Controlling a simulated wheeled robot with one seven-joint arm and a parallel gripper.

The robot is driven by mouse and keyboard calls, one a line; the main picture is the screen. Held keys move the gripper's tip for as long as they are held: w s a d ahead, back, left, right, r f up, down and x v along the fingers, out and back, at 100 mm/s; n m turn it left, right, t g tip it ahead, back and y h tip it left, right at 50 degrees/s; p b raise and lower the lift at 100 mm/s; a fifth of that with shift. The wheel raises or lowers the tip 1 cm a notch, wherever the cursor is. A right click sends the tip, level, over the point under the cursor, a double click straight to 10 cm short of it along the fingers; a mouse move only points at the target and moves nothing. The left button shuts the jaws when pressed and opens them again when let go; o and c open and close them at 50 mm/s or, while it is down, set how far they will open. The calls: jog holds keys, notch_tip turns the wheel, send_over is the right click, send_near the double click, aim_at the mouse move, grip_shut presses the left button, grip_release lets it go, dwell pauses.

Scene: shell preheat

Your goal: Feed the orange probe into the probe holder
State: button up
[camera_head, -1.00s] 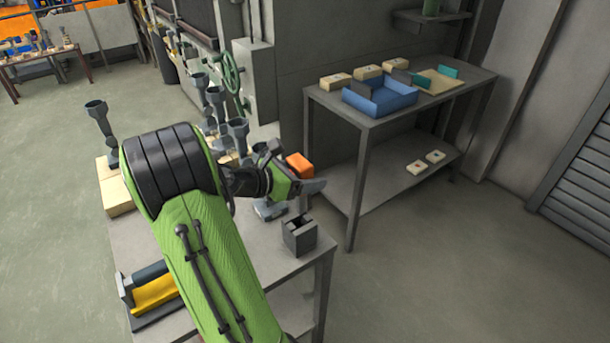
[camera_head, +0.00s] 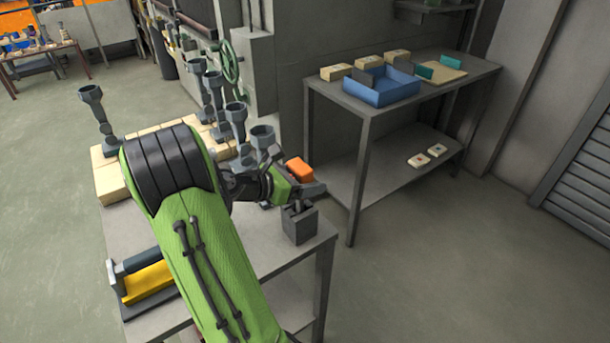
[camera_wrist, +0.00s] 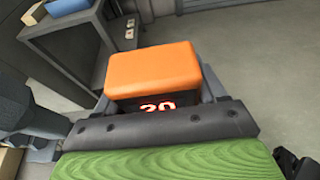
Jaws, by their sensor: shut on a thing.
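The orange probe (camera_head: 299,169) has a block-shaped orange body. My gripper (camera_head: 308,188) is shut on it. The probe holder (camera_head: 300,226) is a dark grey open-topped box near the table's right front corner. The gripper and probe are directly above the holder, and a thin grey part reaches down at its opening. I cannot tell how far it is inside. In the wrist view the orange body (camera_wrist: 158,72) fills the middle between the grey fingers, with red lit digits on a dark face below it. The holder is hidden in that view.
Several dark grey funnel-topped stands (camera_head: 236,122) rise behind the gripper, some close to it. A yellow piece in a dark cradle (camera_head: 148,284) lies at the table's front left. A side table with a blue bin (camera_head: 381,88) stands to the right, across a gap.

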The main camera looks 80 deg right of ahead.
jog(key=shift+f+b, duration=0.9)
jog(key=shift+f, duration=1.05)
jog(key=o, duration=1.3)
jog(key=shift+o, duration=0.2)
jog(key=p+v, duration=0.3)
jog(key=v, duration=1.2)
jog(key=shift+w+a+p, duration=0.2)
jog(key=shift+w+p, duration=0.1)
jog(key=shift+p, duration=0.1)
jog(key=shift+r, duration=0.1)
